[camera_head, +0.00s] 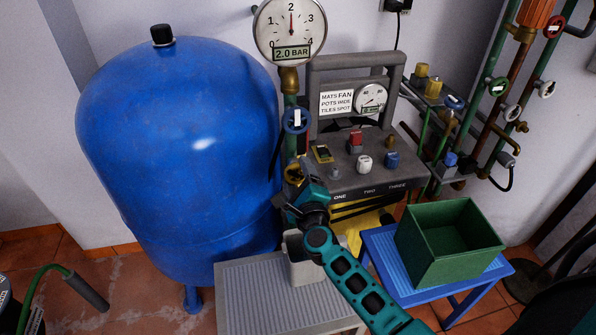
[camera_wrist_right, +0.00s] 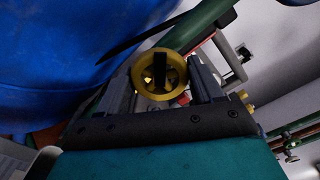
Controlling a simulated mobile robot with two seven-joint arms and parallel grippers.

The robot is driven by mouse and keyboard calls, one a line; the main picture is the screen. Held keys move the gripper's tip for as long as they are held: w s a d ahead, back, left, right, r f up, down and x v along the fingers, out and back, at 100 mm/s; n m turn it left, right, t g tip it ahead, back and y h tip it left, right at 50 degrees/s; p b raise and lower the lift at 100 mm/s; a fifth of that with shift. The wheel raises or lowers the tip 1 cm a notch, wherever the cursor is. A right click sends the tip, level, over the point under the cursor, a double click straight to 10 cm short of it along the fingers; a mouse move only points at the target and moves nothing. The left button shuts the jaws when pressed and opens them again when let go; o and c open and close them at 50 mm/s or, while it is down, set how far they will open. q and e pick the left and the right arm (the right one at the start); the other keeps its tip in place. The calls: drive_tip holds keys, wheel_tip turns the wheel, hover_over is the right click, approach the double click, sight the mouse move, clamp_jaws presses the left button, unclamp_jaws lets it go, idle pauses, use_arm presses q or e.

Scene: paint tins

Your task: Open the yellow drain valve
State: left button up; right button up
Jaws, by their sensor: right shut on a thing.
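The yellow drain valve (camera_head: 293,173) is a small round handwheel low on the green pipe, between the blue tank and the control box. In the right wrist view the yellow wheel (camera_wrist_right: 140,82) is face-on, with a black bar or marker across its middle. My right gripper (camera_head: 299,187) reaches it from the front and is shut on the wheel, one finger at each side in the wrist view. Its wrist partly hides the valve in the head view. A grey container (camera_head: 302,268) stands below the gripper. My left gripper is not in view.
The blue tank (camera_head: 180,150) stands close at left. A gauge (camera_head: 290,28) reading 2.0 BAR and a blue handwheel (camera_head: 295,120) sit above. The control box (camera_head: 365,178) is close at right. A green bin (camera_head: 425,253) stands on a blue stool (camera_head: 490,281).

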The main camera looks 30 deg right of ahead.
drive_tip(key=n+p, duration=0.2)
drive_tip(key=n, duration=0.3)
drive_tip(key=n+p, duration=0.1)
drive_tip(key=n, duration=0.1)
drive_tip(key=shift+n+p, duration=0.3)
drive_tip(key=shift+n, duration=0.1)
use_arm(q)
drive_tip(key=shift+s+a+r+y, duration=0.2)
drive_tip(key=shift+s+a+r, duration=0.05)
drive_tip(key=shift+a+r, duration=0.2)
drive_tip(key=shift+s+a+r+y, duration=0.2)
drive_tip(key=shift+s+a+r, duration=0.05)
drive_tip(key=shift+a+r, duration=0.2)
use_arm(e)
drive_tip(key=shift+d+n, duration=0.1)
drive_tip(key=shift+n, duration=0.3)
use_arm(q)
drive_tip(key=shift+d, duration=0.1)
use_arm(e)
drive_tip(key=o, duration=0.8)
drive_tip(key=shift+o, duration=1.2)
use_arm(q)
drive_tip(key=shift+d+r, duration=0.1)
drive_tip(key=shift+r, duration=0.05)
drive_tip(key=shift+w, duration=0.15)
